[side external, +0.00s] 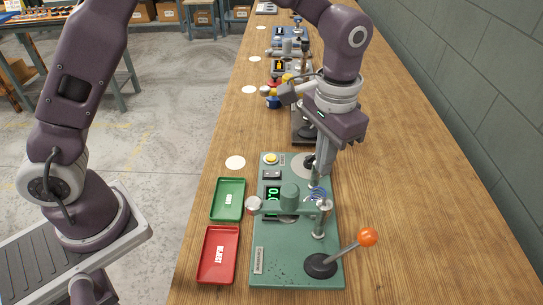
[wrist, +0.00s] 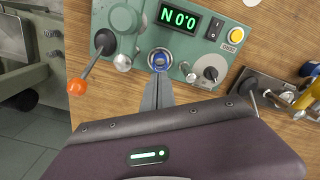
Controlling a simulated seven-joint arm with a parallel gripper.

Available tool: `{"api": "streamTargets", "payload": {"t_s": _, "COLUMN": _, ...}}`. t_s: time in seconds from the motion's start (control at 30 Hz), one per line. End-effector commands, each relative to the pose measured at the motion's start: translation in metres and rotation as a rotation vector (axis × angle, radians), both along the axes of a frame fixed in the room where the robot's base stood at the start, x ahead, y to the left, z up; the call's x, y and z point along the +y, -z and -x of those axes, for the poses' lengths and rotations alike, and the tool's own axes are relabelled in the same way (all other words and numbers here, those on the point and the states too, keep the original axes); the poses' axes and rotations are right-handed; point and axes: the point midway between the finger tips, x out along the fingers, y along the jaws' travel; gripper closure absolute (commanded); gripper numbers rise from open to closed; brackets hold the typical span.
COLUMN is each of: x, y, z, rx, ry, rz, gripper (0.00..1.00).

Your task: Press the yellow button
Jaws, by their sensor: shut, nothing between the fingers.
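The yellow button (side external: 271,158) sits on the far left corner of the green spring coiler (side external: 270,240). In the wrist view the yellow button (wrist: 236,34) is at the upper right of the panel, beside a small label. My gripper (side external: 317,184) points down over the right part of the coiler, to the right of and nearer the camera than the button. In the wrist view my gripper's fingers (wrist: 159,78) are together and empty. Their tips are close to a blue ringed part (wrist: 160,60); I cannot tell whether they touch it. The button is uncovered.
A lever with an orange knob (side external: 369,237) rises at the coiler's near right. A black switch (side external: 271,174), a green display (side external: 272,194) and posts stand on the coiler. Green (side external: 229,199) and red (side external: 218,254) trays lie left. Other machines stand farther along the bench.

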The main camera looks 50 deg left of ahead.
Motion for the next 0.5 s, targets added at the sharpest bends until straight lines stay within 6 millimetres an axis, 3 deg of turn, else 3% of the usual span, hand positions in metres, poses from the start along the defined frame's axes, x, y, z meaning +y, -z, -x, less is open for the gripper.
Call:
{"api": "streamTargets", "payload": {"t_s": 0.17, "x": 0.023, "y": 0.006, "z": -0.015, "rx": -0.056, "ry": -0.055, "rz": -0.026, "gripper": 1.00}}
{"api": "streamTargets", "payload": {"t_s": 0.37, "x": 0.106, "y": 0.019, "z": -0.061, "rx": -0.279, "ry": -0.225, "rz": -0.079, "gripper": 1.00}}
{"api": "streamTargets", "payload": {"t_s": 0.5, "x": 0.171, "y": 0.023, "z": -0.087, "rx": -0.483, "ry": -0.337, "rz": -0.031, "gripper": 1.00}}
